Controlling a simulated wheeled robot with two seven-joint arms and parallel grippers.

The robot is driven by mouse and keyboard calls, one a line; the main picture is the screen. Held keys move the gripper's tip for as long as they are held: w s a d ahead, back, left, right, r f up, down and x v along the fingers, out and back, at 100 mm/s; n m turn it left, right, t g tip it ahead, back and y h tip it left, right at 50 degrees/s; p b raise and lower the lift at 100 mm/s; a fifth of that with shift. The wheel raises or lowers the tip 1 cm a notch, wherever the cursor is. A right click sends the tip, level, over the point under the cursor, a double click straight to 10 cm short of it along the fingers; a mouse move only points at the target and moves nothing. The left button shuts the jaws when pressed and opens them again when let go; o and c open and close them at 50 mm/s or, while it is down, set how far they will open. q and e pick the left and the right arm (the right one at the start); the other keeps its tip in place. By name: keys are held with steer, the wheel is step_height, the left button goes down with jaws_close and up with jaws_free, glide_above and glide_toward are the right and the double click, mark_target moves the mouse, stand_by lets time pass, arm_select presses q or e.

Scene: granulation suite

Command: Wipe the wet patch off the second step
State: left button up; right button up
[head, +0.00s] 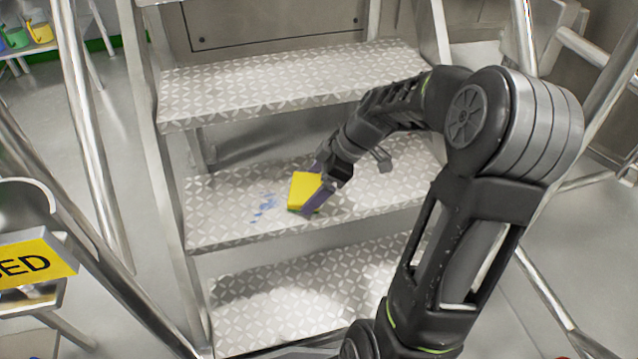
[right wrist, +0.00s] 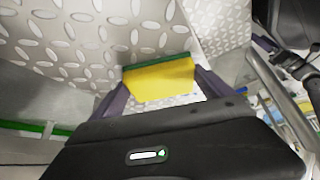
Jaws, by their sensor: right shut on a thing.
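The wet patch shows as blue smears (head: 264,205) on the second step (head: 225,228), the middle one of the three treads in the head view. My right gripper (head: 308,190) is shut on a yellow sponge (head: 303,190) with a green underside, just right of the smears. In the right wrist view the sponge (right wrist: 160,80) sits between the purple fingers, its green side toward the patterned tread. Whether the sponge touches the tread, I cannot tell. Any wet area under the sponge is hidden. My left gripper is not in view.
A higher tread (head: 290,85) overhangs behind the second step, and a lower tread (head: 300,295) lies in front. Metal rails (head: 95,150) flank the stairs. A yellow sign (head: 38,258) stands at the left. The left end of the second step is clear.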

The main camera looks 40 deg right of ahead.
mark_target(290, 193)
steer(key=shift+w+a+f, duration=0.1)
steer(key=shift+w+a, duration=0.1)
steer(key=shift+a, duration=0.3)
steer(key=shift+w+a, duration=0.2)
steer(key=shift+a, duration=0.25)
steer(key=shift+a, duration=0.1)
steer(key=shift+w+a, duration=0.15)
steer(key=shift+a, duration=0.1)
steer(key=shift+w+a, duration=0.3)
steer(key=shift+a, duration=0.25)
steer(key=shift+w+a, duration=0.25)
steer(key=shift+a, duration=0.25)
steer(key=shift+w+a, duration=0.35)
steer(key=shift+a, duration=0.4)
steer(key=shift+w+a, duration=0.35)
steer(key=shift+a, duration=0.35)
steer(key=shift+w+a, duration=0.4)
steer(key=shift+a, duration=0.35)
steer(key=shift+w+a, duration=0.35)
steer(key=shift+a, duration=0.35)
